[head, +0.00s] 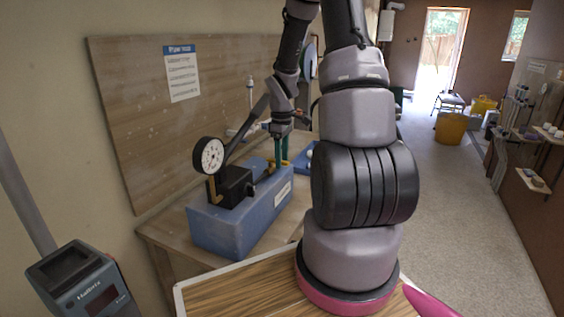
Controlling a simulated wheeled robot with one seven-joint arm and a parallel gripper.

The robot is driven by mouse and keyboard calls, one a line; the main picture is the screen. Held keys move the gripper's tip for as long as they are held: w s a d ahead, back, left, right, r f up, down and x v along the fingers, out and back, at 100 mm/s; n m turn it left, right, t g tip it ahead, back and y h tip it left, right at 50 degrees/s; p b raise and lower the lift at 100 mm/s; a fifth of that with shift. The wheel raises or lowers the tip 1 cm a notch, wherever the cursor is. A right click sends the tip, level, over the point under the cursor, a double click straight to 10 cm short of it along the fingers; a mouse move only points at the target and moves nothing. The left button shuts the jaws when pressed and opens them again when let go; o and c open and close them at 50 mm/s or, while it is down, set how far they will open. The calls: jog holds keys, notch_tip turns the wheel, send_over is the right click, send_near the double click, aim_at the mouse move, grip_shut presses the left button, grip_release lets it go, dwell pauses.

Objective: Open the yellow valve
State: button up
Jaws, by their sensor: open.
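A small yellow piece (284,163), which looks like the yellow valve's handle, shows at the far right end of a blue block (222,228). My gripper (279,160) points down right at this piece, with its fingers overlapping it in the picture. It is open; whether the fingers touch the yellow piece cannot be told. The block carries a black body (233,186) with a round white-faced gauge (208,156) and a brass-yellow bent pipe (213,191). The valve's body and its angle are mostly hidden by my fingers.
The block stands on a wooden bench (168,232) against a wooden board with a notice (182,74). A dark lever (247,130) slants up beside my gripper. A blue tray (302,160) lies to the right. A grey device (82,284) stands front left. Open floor (455,220) lies right.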

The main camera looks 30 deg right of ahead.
jog(key=shift+c, duration=0.3)
grip_shut()
jog(key=n, duration=0.1)
jog(key=w+d+n, duration=0.1)
jog(key=n, duration=0.2)
jog(key=w+n, duration=0.1)
jog(key=n, duration=0.3)
jog(key=shift+w+d, duration=0.25)
jog(key=shift+w, duration=0.1)
jog(key=n, duration=0.2)
jog(key=w+n, duration=0.1)
jog(key=n, duration=0.1)
jog(key=w+n, duration=0.1)
jog(key=n, duration=0.1)
jog(key=shift+w+a, duration=0.15)
jog(key=shift+w+n, duration=0.25)
jog(key=shift+n, duration=0.75)
jog(key=shift+a+r, duration=0.1)
